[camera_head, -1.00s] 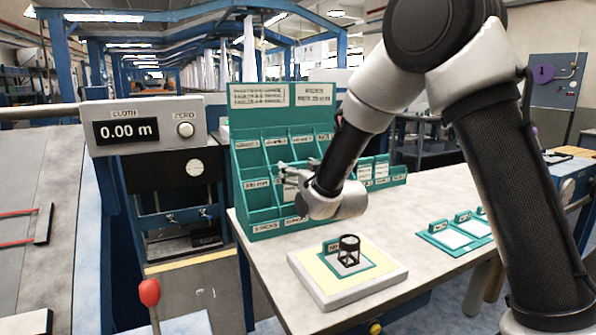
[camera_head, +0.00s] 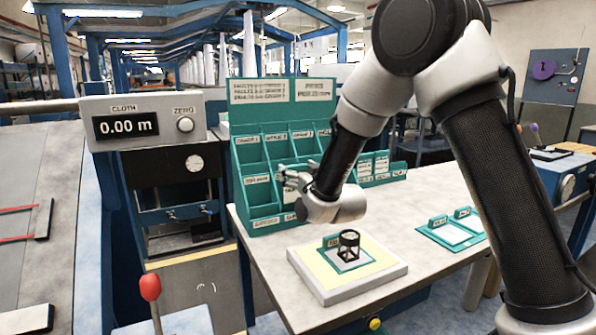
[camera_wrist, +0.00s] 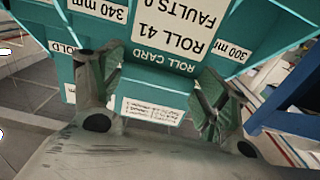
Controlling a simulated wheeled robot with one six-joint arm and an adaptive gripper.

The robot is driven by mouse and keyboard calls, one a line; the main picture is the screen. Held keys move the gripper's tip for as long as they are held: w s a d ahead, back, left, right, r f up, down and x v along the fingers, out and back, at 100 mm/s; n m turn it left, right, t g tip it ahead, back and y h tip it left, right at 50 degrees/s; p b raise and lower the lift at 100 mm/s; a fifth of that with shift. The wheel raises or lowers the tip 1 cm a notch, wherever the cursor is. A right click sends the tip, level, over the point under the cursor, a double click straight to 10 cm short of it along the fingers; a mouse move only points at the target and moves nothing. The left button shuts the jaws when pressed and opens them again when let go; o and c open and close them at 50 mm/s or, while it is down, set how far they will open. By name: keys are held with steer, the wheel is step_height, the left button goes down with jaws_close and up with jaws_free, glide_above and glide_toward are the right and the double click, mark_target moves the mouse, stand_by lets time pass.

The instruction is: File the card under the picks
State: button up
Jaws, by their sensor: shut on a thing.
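My gripper (camera_wrist: 158,78) is shut on the card (camera_wrist: 172,42), a white sheet in a teal holder marked ROLL CARD. The sheet reads ROLL 41, FAULTS 0 and appears upside down in the wrist view. In the head view my gripper (camera_head: 290,178) is at the front of the teal pigeonhole rack (camera_head: 262,152), over its middle and lower pockets; the card is hard to make out there. The rack's upper right sign (camera_head: 314,90) seems to read PICKS. My wrist covers the lower right pockets. I cannot tell whether the card touches a pocket.
A pale pad (camera_head: 305,262) with a small black stand (camera_head: 348,245) lies on the table (camera_head: 420,215) in front of the rack. Teal plates with white sheets (camera_head: 450,234) lie to the right. A cloth counter (camera_head: 145,122) stands left of the rack.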

stand_by(0.4)
steer(key=shift+f, duration=2.3)
steer(key=o, duration=1.2)
steer(key=shift+r, duration=0.1)
step_height(320, 180, up, 10)
